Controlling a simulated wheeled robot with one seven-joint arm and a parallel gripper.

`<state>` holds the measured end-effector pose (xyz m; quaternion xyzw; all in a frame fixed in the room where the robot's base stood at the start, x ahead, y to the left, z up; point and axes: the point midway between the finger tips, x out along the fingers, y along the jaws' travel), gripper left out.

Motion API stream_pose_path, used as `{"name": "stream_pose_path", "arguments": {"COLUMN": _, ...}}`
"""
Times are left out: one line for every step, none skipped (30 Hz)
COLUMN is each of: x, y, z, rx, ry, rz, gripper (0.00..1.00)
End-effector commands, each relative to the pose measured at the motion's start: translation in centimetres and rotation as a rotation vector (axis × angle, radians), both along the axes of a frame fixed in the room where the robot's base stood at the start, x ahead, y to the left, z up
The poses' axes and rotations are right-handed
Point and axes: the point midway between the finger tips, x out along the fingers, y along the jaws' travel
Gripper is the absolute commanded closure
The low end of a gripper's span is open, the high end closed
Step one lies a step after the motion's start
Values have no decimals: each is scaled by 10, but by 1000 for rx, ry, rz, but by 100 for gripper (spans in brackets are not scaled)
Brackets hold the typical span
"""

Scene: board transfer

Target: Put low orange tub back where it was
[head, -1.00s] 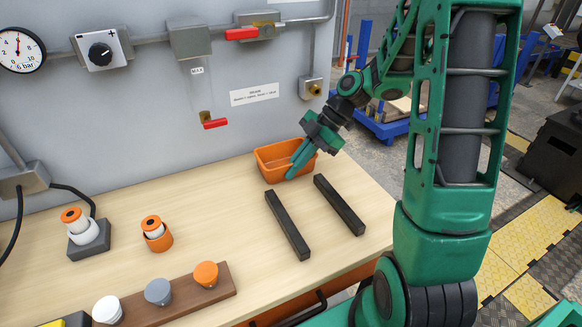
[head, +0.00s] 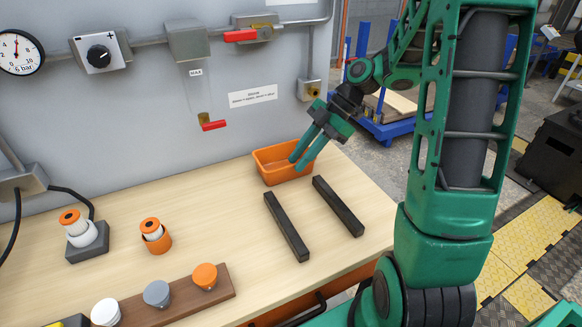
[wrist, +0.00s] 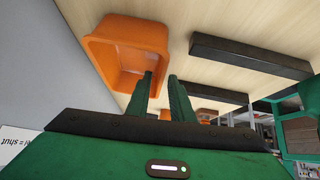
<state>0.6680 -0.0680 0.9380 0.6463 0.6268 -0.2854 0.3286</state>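The low orange tub (head: 272,176) stands upright on the bench at the back right, near the wall panel and behind two black bars. It looks empty in the wrist view (wrist: 128,28). My gripper (head: 297,164) is at the tub's right side, with its fingers pointing down and left across the right rim. Whether either finger touches the tub cannot be told.
Two black bars, left (head: 287,226) and right (head: 338,206), lie in front of the tub. An orange cup (head: 156,238), a grey stand (head: 88,243) and a brown rack (head: 188,300) with knobs are further left. The bench between cup and tub is clear.

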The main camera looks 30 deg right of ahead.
Motion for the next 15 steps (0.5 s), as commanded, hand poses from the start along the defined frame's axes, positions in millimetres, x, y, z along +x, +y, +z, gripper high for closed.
{"name": "stream_pose_path", "arguments": {"x": 0, "y": -8, "z": 9, "rx": -2, "ry": -3, "rz": -3, "gripper": 79}}
{"name": "stream_pose_path", "arguments": {"x": 0, "y": -12, "z": 14, "rx": -3, "ry": -4, "rz": -2, "gripper": 79}}
{"name": "stream_pose_path", "arguments": {"x": -1, "y": -17, "z": 20, "rx": -3, "ry": -2, "rz": -2, "gripper": 79}}
{"name": "stream_pose_path", "arguments": {"x": -1, "y": -21, "z": 25, "rx": -2, "ry": -3, "rz": -3, "gripper": 79}}
{"name": "stream_pose_path", "arguments": {"x": -1, "y": -24, "z": 29, "rx": -2, "ry": -3, "rz": -1, "gripper": 79}}
{"name": "stream_pose_path", "arguments": {"x": -2, "y": -28, "z": 35, "rx": -2, "ry": -3, "rz": -1, "gripper": 79}}
{"name": "stream_pose_path", "arguments": {"x": -2, "y": -32, "z": 38, "rx": -2, "ry": -3, "rz": -1, "gripper": 79}}
{"name": "stream_pose_path", "arguments": {"x": -3, "y": -35, "z": 42, "rx": -3, "ry": -2, "rz": -1, "gripper": 79}}
{"name": "stream_pose_path", "arguments": {"x": -2, "y": -37, "z": 46, "rx": -1, "ry": -2, "rz": 1, "gripper": 79}}
{"name": "stream_pose_path", "arguments": {"x": -2, "y": -39, "z": 49, "rx": -1, "ry": -2, "rz": 1, "gripper": 79}}
{"name": "stream_pose_path", "arguments": {"x": -3, "y": -41, "z": 52, "rx": 0, "ry": -1, "rz": 2, "gripper": 79}}
{"name": "stream_pose_path", "arguments": {"x": -3, "y": -44, "z": 55, "rx": -1, "ry": -1, "rz": 1, "gripper": 79}}
{"name": "stream_pose_path", "arguments": {"x": -3, "y": -45, "z": 57, "rx": -1, "ry": -1, "rz": 1, "gripper": 79}}
{"name": "stream_pose_path", "arguments": {"x": -4, "y": -46, "z": 58, "rx": 0, "ry": -1, "rz": 2, "gripper": 79}}
{"name": "stream_pose_path", "arguments": {"x": -4, "y": -47, "z": 60, "rx": 0, "ry": 0, "rz": 2, "gripper": 79}}
